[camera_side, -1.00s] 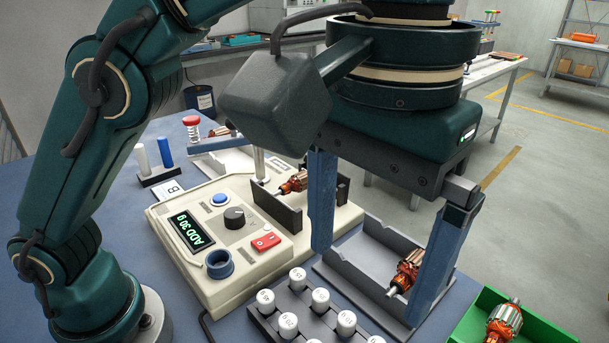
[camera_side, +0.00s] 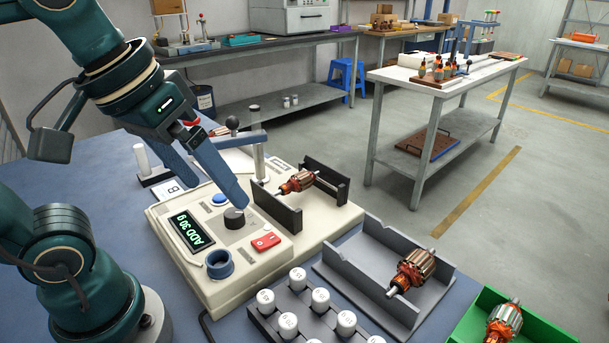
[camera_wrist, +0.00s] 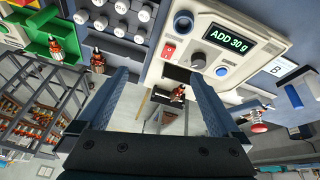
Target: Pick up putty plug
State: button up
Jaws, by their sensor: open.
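No part is clearly marked as the putty plug. Several white capped cylinders with small printed numbers (camera_side: 288,325) stand in a dark rack at the bottom of the side view. They also show at the top of the wrist view (camera_wrist: 122,7). A white stick (camera_side: 141,158) stands in a holder at the left, by a card marked B. A blue stick (camera_wrist: 293,96) shows at the right of the wrist view. My gripper (camera_side: 250,166) is open and tilted above the balance unit. Its fingers (camera_wrist: 157,75) are spread, with nothing held between them.
The cream balance unit (camera_side: 170,225) reads "ADD 30 g" and carries an armature (camera_side: 297,182) between dark supports. Another armature (camera_side: 415,268) lies in a grey cradle (camera_side: 350,264). A green tray (camera_side: 462,330) holds a third. A blue ring (camera_side: 219,264) sits on the unit.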

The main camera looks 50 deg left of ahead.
jog(key=shift+m+t, duration=0.3)
jog(key=shift+m, duration=0.6)
jog(key=f, duration=0.1)
jog(key=s+f, duration=0.1)
jog(key=f, duration=0.1)
jog(key=a+f, duration=0.1)
jog(key=f, duration=0.1)
jog(key=shift+s+f, duration=0.15)
jog(key=shift+f, duration=0.1)
jog(key=shift+f+m, duration=0.3)
jog(key=shift+c, duration=1.2)
jog(key=shift+w+r, duration=0.25)
jog(key=shift+w, duration=0.2)
jog(key=c, duration=0.6)
